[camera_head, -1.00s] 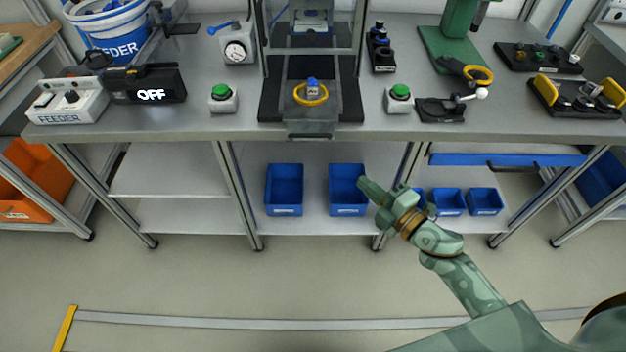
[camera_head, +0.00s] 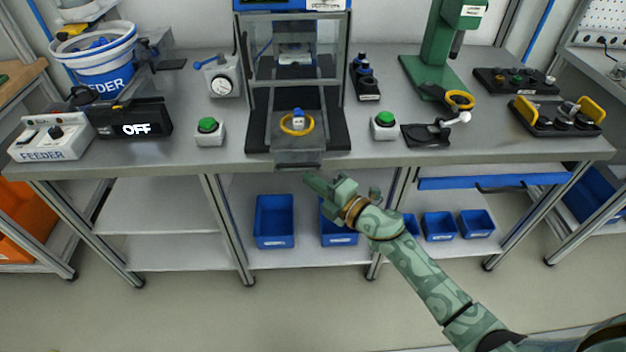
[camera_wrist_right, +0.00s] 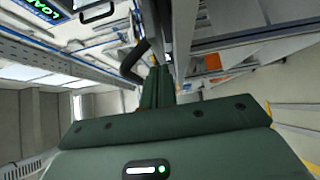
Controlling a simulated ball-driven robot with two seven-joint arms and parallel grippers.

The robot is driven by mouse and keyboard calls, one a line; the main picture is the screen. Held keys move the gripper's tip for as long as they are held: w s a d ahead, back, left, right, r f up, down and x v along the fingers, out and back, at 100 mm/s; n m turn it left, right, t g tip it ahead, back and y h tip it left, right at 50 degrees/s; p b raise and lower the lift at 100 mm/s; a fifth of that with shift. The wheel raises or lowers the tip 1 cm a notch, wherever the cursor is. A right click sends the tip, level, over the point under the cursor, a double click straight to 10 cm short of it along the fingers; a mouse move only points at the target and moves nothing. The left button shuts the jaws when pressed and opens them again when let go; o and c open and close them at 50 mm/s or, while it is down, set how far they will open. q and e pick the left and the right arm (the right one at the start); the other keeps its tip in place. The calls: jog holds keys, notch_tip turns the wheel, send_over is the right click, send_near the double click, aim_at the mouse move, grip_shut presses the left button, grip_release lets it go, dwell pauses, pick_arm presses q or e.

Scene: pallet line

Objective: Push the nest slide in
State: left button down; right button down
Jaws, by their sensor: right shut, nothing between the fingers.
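The nest slide (camera_head: 298,158) sticks out at the front edge of the table, below the dark base of the framed press station (camera_head: 292,50). A yellow ring with a small blue and white part (camera_head: 298,121) sits on it, in front of the clear guard. My right gripper (camera_head: 308,178) is shut and empty, just in front of and below the slide's front end; I cannot tell whether they touch. In the right wrist view its dark green fingers (camera_wrist_right: 158,88) are together. My left gripper is not in view.
Green-button boxes stand left (camera_head: 209,130) and right (camera_head: 383,125) of the station. A feeder box showing OFF (camera_head: 135,119) is at the left. Blue bins (camera_head: 274,222) stand on the shelf below. A black clamp fixture (camera_head: 427,133) lies to the right.

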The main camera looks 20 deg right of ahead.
aim_at(321, 170)
jog(key=shift+w+d, duration=0.15)
jog(key=shift+w, duration=0.3)
jog(key=shift+w, duration=0.1)
jog(key=w, duration=0.2)
jog(key=w+d+b, duration=0.1)
jog(key=w, duration=0.1)
jog(key=shift+w+d+b, duration=0.2)
jog(key=shift+w+b, duration=0.1)
jog(key=shift+w, duration=0.05)
jog(key=shift+s, duration=0.1)
